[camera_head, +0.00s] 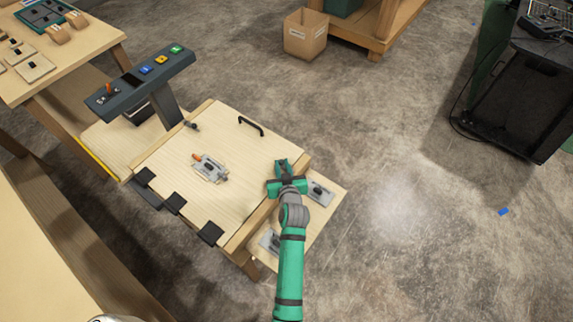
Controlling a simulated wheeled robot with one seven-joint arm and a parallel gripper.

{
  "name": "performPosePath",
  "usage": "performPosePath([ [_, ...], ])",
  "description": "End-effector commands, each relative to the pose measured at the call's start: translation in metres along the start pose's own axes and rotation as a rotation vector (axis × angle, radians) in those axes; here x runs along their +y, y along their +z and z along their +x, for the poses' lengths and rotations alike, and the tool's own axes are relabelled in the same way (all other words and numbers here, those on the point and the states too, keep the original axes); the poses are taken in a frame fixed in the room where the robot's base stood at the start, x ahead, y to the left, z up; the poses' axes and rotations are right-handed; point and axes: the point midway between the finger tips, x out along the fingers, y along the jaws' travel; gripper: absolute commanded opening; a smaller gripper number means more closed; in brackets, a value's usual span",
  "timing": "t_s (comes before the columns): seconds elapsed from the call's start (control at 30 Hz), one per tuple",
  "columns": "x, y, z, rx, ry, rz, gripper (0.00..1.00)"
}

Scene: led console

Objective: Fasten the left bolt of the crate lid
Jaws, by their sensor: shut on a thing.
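The crate lid (228,188) is a pale wooden panel, lying closed and flat, with a black handle (251,126) near its far edge. My gripper (282,167) reaches down at the lid's far right corner. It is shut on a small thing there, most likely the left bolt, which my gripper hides. Whether that bolt is slid across cannot be seen. A small dark bolt-like fitting (191,125) shows near the lid's far left corner. A grey metal latch (211,168) with an orange knob sits on the middle of the lid.
Black hinges (175,203) line the lid's near left edge. A console (140,77) with coloured buttons stands behind left. A side board with metal plates (320,193) lies right, beside my arm. A cardboard box (305,38) stands farther back. The floor at right is mostly clear.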

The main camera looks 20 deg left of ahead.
Motion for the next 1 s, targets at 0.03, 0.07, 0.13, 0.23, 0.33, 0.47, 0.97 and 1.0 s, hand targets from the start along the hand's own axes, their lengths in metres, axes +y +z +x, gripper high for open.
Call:
performPosePath([
  [0.03,0.002,0.004,-0.001,-0.007,0.003,0.001,0.0],
  [0.07,0.002,0.004,-0.001,-0.007,0.003,0.001,0.0],
  [0.13,0.003,0.005,-0.002,-0.008,0.004,0.001,0.0],
  [0.23,0.003,0.005,-0.002,-0.009,0.005,0.001,0.3],
  [0.33,0.003,0.005,-0.002,-0.008,0.004,0.001,0.36],
  [0.47,0.002,0.004,-0.001,-0.006,0.003,0.001,0.36],
  [0.97,0.003,0.004,-0.057,-0.006,0.005,0.002,0.36],
  [1.0,0.003,0.004,-0.065,-0.006,0.005,0.002,0.36],
])
